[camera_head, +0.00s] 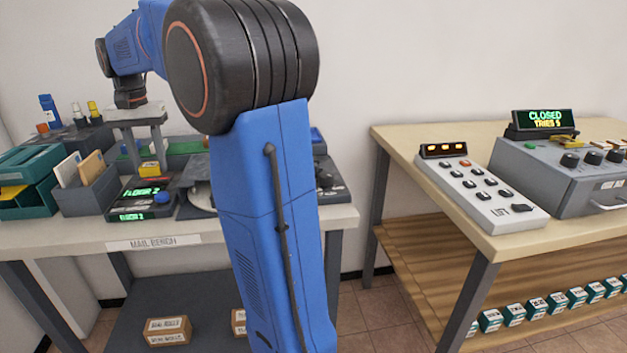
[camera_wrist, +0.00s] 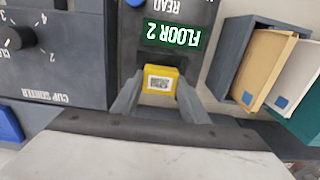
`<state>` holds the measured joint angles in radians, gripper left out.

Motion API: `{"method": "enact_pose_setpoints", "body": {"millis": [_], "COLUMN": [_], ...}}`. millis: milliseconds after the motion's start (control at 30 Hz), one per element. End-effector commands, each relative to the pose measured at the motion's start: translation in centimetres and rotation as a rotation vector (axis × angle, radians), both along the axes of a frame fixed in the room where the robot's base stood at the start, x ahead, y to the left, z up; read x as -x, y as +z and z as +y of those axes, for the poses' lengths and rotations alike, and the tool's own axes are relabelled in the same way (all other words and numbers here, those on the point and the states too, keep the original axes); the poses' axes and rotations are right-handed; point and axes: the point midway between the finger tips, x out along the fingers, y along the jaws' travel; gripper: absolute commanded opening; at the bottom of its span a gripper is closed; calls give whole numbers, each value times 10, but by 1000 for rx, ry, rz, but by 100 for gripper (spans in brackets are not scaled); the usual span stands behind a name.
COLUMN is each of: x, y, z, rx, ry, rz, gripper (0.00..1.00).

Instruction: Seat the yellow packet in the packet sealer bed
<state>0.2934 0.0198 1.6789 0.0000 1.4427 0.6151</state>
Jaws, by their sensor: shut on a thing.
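The yellow packet (camera_wrist: 160,73), a small block with a white printed label, is between the two grey fingers of my gripper (camera_wrist: 160,97) in the wrist view. My gripper is shut on it. In the head view my gripper (camera_head: 143,160) hangs over the mail bench, with the yellow packet (camera_head: 150,168) low between its fingers. The packet is close to a dark reader unit with a green FLOOR 2 display (camera_wrist: 173,35). I cannot tell whether it touches the unit. No part is clearly marked as the packet sealer bed.
A grey holder (camera_head: 90,192) with envelopes and teal trays (camera_head: 30,165) stand left of the reader. A CUP SENDER panel with a knob (camera_wrist: 14,38) is beside the reader. A second table at right carries a keypad (camera_head: 480,190) and a grey machine with a CLOSED display (camera_head: 545,118).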

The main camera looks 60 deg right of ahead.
Motion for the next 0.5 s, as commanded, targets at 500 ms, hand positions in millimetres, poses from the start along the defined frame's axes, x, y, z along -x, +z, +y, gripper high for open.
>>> {"method": "enact_pose_setpoints", "body": {"millis": [500], "x": [0], "y": [25], "z": [0], "rx": [0], "ry": [0], "rz": [0], "gripper": [14]}}
